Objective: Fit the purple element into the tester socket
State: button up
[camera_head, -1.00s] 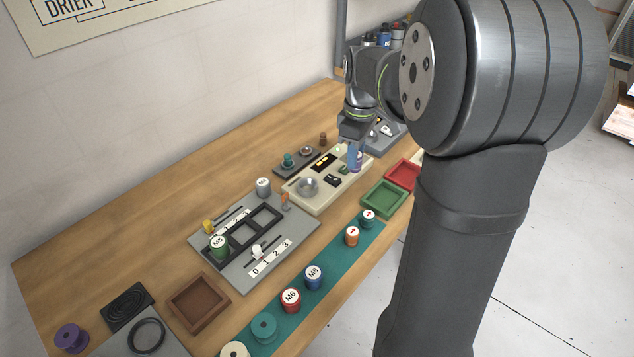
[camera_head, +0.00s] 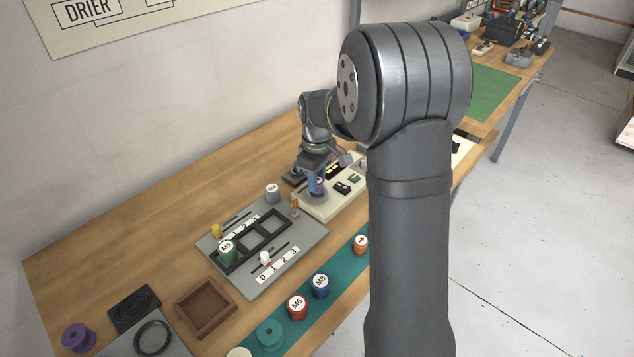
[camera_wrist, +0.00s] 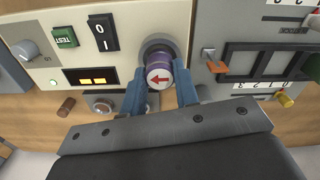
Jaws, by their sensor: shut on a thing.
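The purple element (camera_wrist: 160,76), a short cylinder with a white top and a red arrow, is between the blue fingers of my gripper (camera_wrist: 160,92) in the wrist view. My gripper is shut on it. The round metal tester socket (camera_wrist: 153,46) shows as a ring just behind the element, partly hidden by it. The element overlaps the socket; I cannot tell if it is inside it or just above. The cream tester (camera_wrist: 118,20) has a green TEST button (camera_wrist: 65,37), a black 0/I switch (camera_wrist: 103,32) and two lit yellow bars. In the head view my gripper (camera_head: 316,188) is over the tester (camera_head: 327,207).
A grey rack plate (camera_head: 290,260) with black frames and sliders lies beside the tester, holding a green M5 element (camera_head: 227,252). A grey-white element (camera_head: 272,193) stands behind it. Several elements stand on the teal strip (camera_head: 337,267). A brown tray (camera_head: 206,305) is at the front.

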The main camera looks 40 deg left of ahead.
jog(key=shift+f, duration=0.75)
jog(key=shift+f, duration=0.1)
jog(key=o, duration=1.1)
jog(key=shift+c, duration=0.2)
notch_tip(320, 180, up, 12)
